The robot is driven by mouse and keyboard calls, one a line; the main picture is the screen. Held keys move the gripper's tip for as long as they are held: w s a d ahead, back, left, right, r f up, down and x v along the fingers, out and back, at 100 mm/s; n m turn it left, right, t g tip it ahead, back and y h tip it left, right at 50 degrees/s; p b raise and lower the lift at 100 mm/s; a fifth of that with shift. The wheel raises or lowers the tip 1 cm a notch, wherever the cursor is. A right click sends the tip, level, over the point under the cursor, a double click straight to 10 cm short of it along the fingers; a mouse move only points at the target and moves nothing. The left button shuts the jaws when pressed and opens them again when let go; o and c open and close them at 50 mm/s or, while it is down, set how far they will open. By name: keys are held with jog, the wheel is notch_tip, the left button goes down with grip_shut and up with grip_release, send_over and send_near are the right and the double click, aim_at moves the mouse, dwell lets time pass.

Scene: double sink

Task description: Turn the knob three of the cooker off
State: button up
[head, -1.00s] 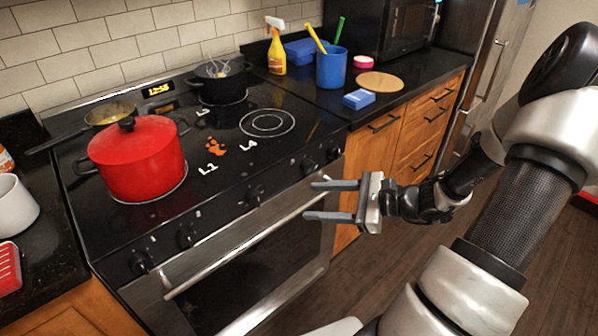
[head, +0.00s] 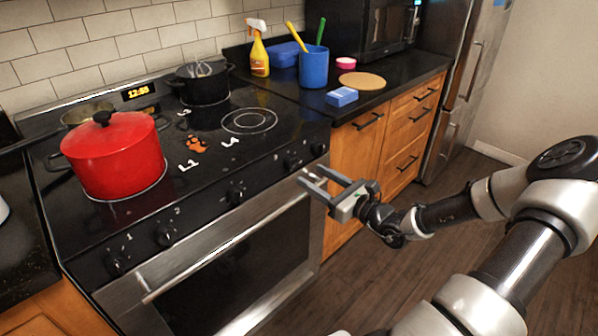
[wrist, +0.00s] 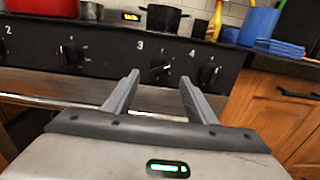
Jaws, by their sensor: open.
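The cooker (head: 150,205) has a black front panel with a row of knobs. Knob three (head: 292,161) is right of the centre knob; in the wrist view knob three (wrist: 160,69) stands beside the printed 3, its light pointer mark tilted off vertical. Knob four (head: 318,147) is just right of it and also shows in the wrist view (wrist: 210,73). My gripper (head: 308,175) is open and empty, in front of the panel near knobs three and four. In the wrist view knob three appears between the fingertips of my gripper (wrist: 159,77), seemingly apart from them.
The oven handle (head: 225,241) runs below the knobs, close to my gripper. A red pot (head: 112,160) and a black pot (head: 203,88) stand on the hob. The counter at right holds a blue cup (head: 314,68) and a blue sponge (head: 341,97). The floor right of the drawers is open.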

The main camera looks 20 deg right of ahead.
aim_at(293, 164)
jog(key=b+x, duration=0.1)
jog(key=x, duration=0.5)
jog(key=shift+w, duration=0.25)
jog(key=c, duration=1.1)
